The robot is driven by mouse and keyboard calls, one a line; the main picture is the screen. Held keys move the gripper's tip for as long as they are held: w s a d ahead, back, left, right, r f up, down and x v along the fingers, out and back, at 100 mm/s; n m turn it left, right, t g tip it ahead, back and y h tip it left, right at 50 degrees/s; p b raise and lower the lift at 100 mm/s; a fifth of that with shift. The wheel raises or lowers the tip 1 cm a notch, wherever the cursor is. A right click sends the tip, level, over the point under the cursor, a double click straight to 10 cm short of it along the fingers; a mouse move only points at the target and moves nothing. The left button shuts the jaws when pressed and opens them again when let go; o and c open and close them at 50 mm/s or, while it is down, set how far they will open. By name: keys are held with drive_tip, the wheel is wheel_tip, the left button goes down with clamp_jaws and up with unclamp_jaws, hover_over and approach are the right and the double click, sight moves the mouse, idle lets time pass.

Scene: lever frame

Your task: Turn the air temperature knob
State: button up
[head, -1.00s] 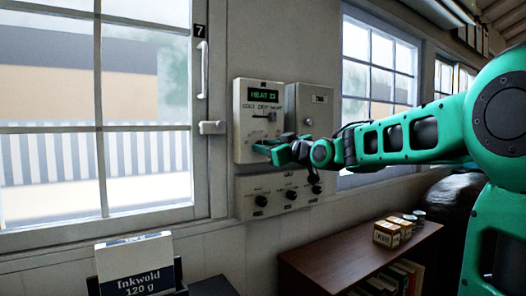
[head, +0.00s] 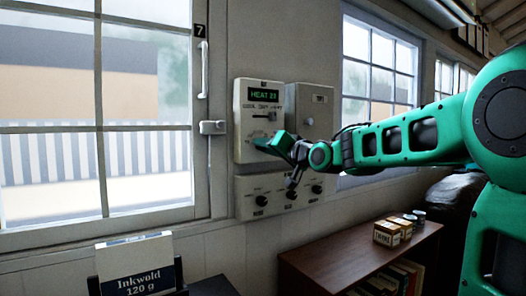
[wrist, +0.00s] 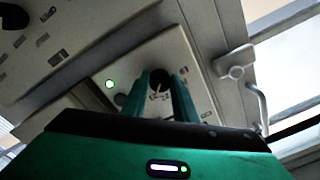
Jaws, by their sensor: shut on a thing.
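The cream control unit (head: 241,118) on the wall has a green display (head: 263,95) that appears to read HEAT 23. My gripper (head: 264,144) is at its lower part, and the fingers cover that area in the head view. In the wrist view my gripper (wrist: 163,92) has its fingers on either side of a round black knob (wrist: 160,78) on this unit, shut on it. Small scale marks show beside the knob, and a green light (wrist: 110,84) is lit nearby. The knob's label is not readable.
A lower panel (head: 245,188) with several black knobs, such as this one (head: 261,201), sits just below. A grey box (head: 311,110) adjoins on the right. A window latch (head: 212,128) and handle (head: 202,68) are on the left. A shelf (head: 320,262) stands below right.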

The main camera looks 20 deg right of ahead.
drive_tip(key=m, duration=0.5)
drive_tip(key=shift+f+m, duration=0.1)
drive_tip(key=shift+m, duration=0.3)
drive_tip(key=shift+d, duration=0.1)
drive_tip(key=o, duration=1.1)
drive_tip(key=shift+c, duration=0.2)
drive_tip(key=v, duration=1)
drive_tip(key=shift+s, duration=0.3)
